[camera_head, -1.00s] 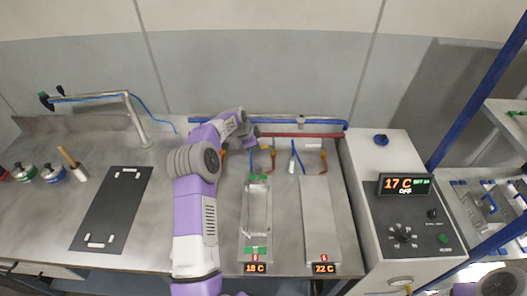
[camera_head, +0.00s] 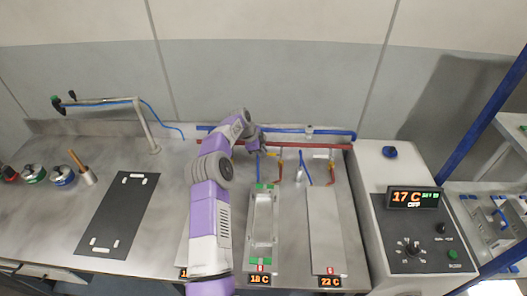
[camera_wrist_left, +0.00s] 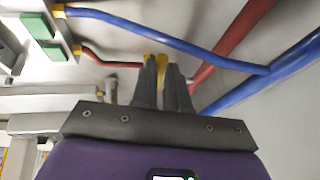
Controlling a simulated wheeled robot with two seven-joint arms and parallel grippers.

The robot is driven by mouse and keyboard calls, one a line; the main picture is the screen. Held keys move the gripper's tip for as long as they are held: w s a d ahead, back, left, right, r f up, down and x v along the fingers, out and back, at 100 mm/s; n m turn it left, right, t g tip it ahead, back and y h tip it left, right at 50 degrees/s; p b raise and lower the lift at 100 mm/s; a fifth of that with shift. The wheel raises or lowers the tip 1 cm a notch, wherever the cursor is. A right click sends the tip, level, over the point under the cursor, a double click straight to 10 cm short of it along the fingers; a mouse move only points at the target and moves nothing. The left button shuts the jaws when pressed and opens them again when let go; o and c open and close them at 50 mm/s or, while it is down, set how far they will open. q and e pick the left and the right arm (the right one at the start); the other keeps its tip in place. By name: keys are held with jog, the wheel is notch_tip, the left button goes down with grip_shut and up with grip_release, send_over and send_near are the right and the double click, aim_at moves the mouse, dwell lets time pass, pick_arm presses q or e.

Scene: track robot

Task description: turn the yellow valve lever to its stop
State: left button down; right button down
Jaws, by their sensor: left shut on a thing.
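The yellow valve lever (camera_wrist_left: 162,64) shows in the left wrist view as a narrow yellow piece between my fingertips. My left gripper (camera_wrist_left: 164,78) is shut on it, and the fingers hide most of its length. How far the lever is turned cannot be told. My right gripper is not in view.
A red pipe (camera_head: 315,145) and a blue pipe (camera_head: 335,134) run along the back of the bench. Hoses drop to a framed plate (camera_head: 250,225) and a flat plate (camera_head: 325,225). A control box (camera_head: 415,265) stands at the right.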

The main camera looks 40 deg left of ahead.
pick_arm(q)
jog(key=c, duration=1.1)
grip_release()
jog(key=v, duration=0.7)
jog(key=shift+s+r, duration=0.1)
jog(key=shift+r, duration=0.15)
